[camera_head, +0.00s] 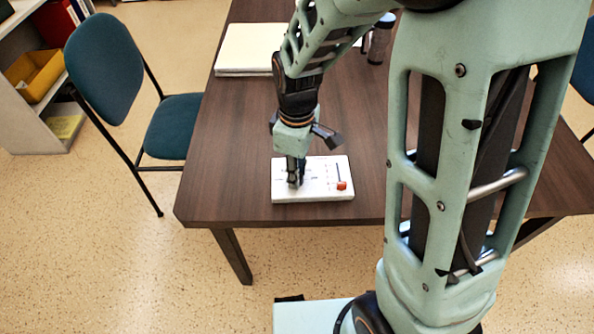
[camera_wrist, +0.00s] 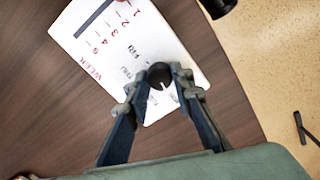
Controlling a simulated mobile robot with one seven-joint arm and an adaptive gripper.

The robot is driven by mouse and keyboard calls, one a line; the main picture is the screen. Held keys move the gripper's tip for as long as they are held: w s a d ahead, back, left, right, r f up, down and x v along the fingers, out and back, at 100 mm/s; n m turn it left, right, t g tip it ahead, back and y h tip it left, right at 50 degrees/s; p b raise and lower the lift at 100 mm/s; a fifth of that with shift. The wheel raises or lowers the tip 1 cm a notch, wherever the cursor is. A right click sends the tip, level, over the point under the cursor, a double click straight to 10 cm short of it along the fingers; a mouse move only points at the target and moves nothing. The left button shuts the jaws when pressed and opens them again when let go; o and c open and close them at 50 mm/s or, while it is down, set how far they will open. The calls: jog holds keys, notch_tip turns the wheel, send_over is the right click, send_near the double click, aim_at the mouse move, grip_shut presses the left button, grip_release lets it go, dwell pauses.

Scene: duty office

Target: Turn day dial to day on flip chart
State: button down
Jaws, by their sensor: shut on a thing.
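A white board (camera_head: 320,196) lies flat near the front edge of the dark wooden table, with a slider bearing a red knob (camera_head: 341,186) on its right. My gripper (camera_head: 295,182) points down over the board's left half. In the wrist view, my gripper (camera_wrist: 162,78) is shut on a dark round dial (camera_wrist: 159,72) with a white pointer mark on its lower side. The board (camera_wrist: 185,45) shows red WEEK lettering, red numbers and a dark slot. Small dark labels around the dial are partly hidden and too small to read surely.
A white pad or paper stack (camera_head: 250,48) lies at the table's back left. A dark bottle-like object (camera_head: 380,40) stands at the back. A blue chair (camera_head: 110,70) is at the left, by a shelf with a yellow bin (camera_head: 35,75). The table (camera_head: 225,150) left of the board is clear.

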jog(key=m, duration=0.3)
jog(key=shift+r+m+p, duration=0.1)
jog(key=shift+m+p, duration=0.25)
jog(key=shift+m, duration=0.05)
jog(key=m, duration=0.3)
jog(key=shift+m+p, duration=0.3)
jog(key=m+p, duration=0.1)
jog(key=m, duration=0.5)
jog(key=m+p, duration=0.2)
jog(key=m, duration=0.3)
jog(key=shift+m, duration=0.4)
jog(key=shift+m+p, duration=1.05)
jog(key=shift+m, duration=1.15)
jog(key=c, duration=1.7)
grip_release()
